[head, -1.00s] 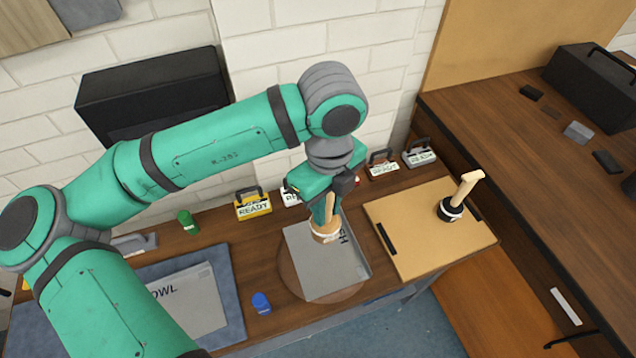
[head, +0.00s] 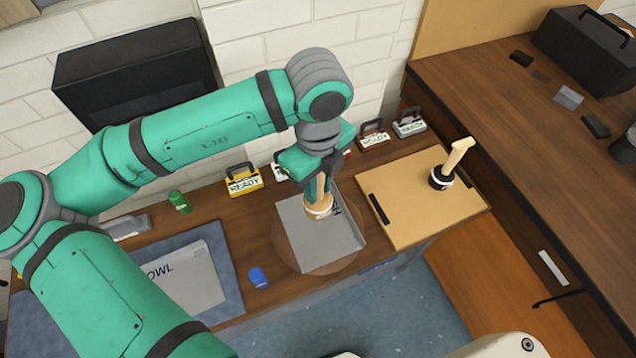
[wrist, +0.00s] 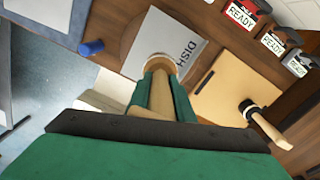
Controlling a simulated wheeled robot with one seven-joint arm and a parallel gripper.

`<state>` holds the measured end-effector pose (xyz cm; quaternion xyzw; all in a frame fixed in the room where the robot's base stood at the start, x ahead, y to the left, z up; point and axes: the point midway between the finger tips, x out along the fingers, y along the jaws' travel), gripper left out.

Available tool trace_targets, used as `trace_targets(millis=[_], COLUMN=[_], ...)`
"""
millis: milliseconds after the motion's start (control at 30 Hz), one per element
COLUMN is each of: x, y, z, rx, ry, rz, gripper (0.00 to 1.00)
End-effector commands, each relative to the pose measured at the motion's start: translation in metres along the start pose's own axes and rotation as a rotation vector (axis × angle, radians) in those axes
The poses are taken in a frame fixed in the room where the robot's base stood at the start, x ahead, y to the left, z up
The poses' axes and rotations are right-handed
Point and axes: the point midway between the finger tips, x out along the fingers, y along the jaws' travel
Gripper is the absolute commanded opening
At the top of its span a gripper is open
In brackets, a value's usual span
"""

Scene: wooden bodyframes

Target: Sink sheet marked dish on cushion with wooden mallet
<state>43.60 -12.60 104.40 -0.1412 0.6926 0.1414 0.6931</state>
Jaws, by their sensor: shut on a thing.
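The grey sheet marked DISH (head: 318,240) lies on the round brown cushion (head: 287,252), whose rim shows around it; the lettering reads clearly in the wrist view (wrist: 168,38). My gripper (wrist: 160,95) is shut on the handle of the wooden mallet (head: 319,207). The mallet's pale round head (wrist: 160,62) points down over the sheet's upper part, beside the lettering. I cannot tell whether the head touches the sheet. A second mallet with a black head (head: 442,178) stands on the tan board, handle up.
A grey sheet marked OWL (head: 187,280), its first letter hidden, lies on a blue mat (head: 225,265) at left. Several READY-type tags, one yellow (head: 243,182), line the wall. The tan board (head: 415,215) is right of the cushion.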

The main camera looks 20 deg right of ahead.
Motion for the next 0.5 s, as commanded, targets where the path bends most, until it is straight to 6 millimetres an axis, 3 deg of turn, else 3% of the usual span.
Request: trace_targets(millis=[167,500], x=[0.010,0.097], y=[0.000,0.000], z=[0.000,-0.001], rx=[0.000,-0.002], ry=[0.003,0.003], rz=[0.000,-0.001], gripper=[0.00,0.00])
